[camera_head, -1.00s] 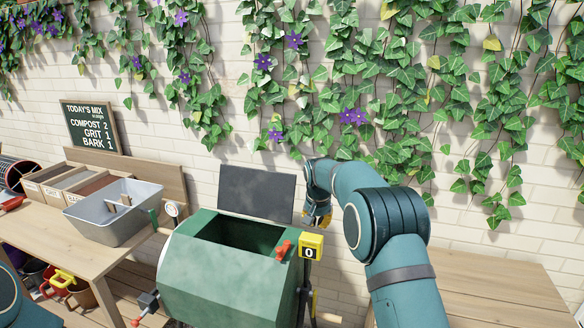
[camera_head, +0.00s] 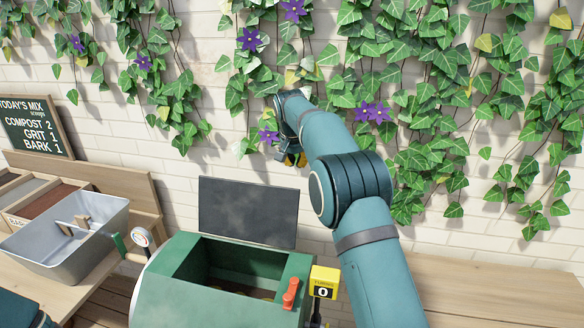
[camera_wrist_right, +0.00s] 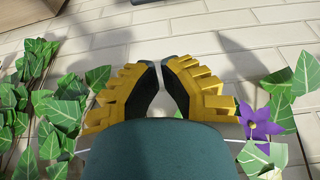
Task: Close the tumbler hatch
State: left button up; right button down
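The tumbler (camera_head: 165,290) is a green drum at the bottom centre of the head view, with a dark opening on top. Its hatch (camera_head: 248,212), a dark grey flat panel, stands upright behind the opening, so the tumbler is open. A red-orange latch (camera_head: 290,294) sits on the right side of the opening. My right gripper (camera_head: 292,160), with yellow fingers, is above the hatch's top right corner and appears apart from it. In the right wrist view its fingertips (camera_wrist_right: 161,64) are almost together with nothing held. My left gripper is out of view.
A yellow counter (camera_head: 324,282) reading 0 stands right of the drum. A grey metal tub (camera_head: 70,240) and bins (camera_head: 35,203) are on the left bench. A menu board (camera_head: 35,128) leans behind. Ivy hangs on the brick wall close to my right gripper. The right bench is clear.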

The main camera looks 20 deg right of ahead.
notch_tip(320, 180, down, 7)
jog(key=b, duration=0.1)
jog(key=shift+s+a+f+b, duration=0.15)
jog(key=shift+s+f+b, duration=0.05)
jog(key=shift+s+b, duration=0.1)
dwell(0.4)
dwell(0.4)
